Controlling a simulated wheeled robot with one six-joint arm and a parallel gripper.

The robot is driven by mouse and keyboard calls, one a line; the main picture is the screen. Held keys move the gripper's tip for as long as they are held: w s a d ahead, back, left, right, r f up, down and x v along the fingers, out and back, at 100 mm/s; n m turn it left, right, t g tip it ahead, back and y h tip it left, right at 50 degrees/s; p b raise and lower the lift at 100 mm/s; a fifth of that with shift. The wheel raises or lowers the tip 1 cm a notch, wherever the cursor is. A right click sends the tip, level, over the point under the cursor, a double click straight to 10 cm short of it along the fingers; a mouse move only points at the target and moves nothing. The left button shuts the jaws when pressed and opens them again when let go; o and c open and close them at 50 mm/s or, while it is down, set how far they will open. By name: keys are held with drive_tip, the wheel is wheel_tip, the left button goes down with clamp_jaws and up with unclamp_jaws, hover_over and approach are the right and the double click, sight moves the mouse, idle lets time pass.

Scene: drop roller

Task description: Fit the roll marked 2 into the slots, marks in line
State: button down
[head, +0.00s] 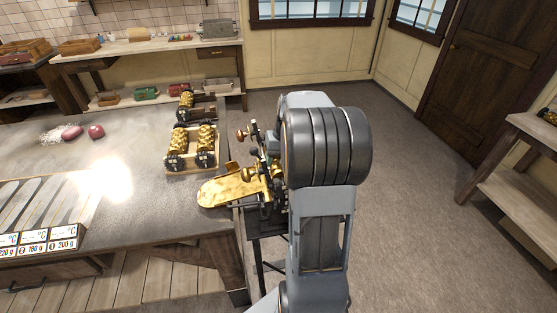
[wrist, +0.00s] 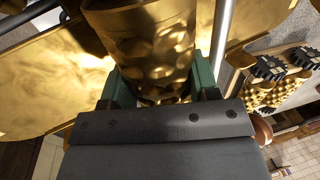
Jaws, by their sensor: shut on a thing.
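In the wrist view my gripper (wrist: 158,88) has its green fingers shut on a brass roll (wrist: 152,42) with a dimpled surface. No number or mark can be read on this roll. In the head view my arm hides the gripper and most of the held roll. The drop roller machine (head: 264,188) stands at the table's right edge, partly behind my arm. Its brass tray (head: 228,190) reaches left over the table and also shows in the wrist view (wrist: 50,75). The slots are hidden, so I cannot tell whether the roll sits in them.
A wooden rack (head: 190,168) on the table holds brass rolls with dark gear ends; it also shows at right in the wrist view (wrist: 285,85). Behind it is another stand with a roll (head: 186,104). Pink lumps (head: 72,132) lie at left. The table's middle is clear.

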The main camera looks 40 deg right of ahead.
drive_tip(key=shift+f, duration=0.15)
drive_tip(key=shift+c, duration=1.5)
unclamp_jaws()
drive_tip(key=shift+d, duration=0.1)
drive_tip(key=shift+f, duration=0.1)
drive_tip(key=shift+r, duration=0.5)
drive_tip(key=d+r, duration=0.1)
drive_tip(key=r, duration=0.3)
drive_tip(key=s+r, duration=0.1)
drive_tip(key=r, duration=0.3)
drive_tip(key=d+r+b, duration=0.1)
drive_tip(key=r, duration=0.3)
drive_tip(key=shift+s+d+r, duration=0.2)
drive_tip(key=shift+d+r, duration=0.1)
drive_tip(key=shift+r, duration=0.05)
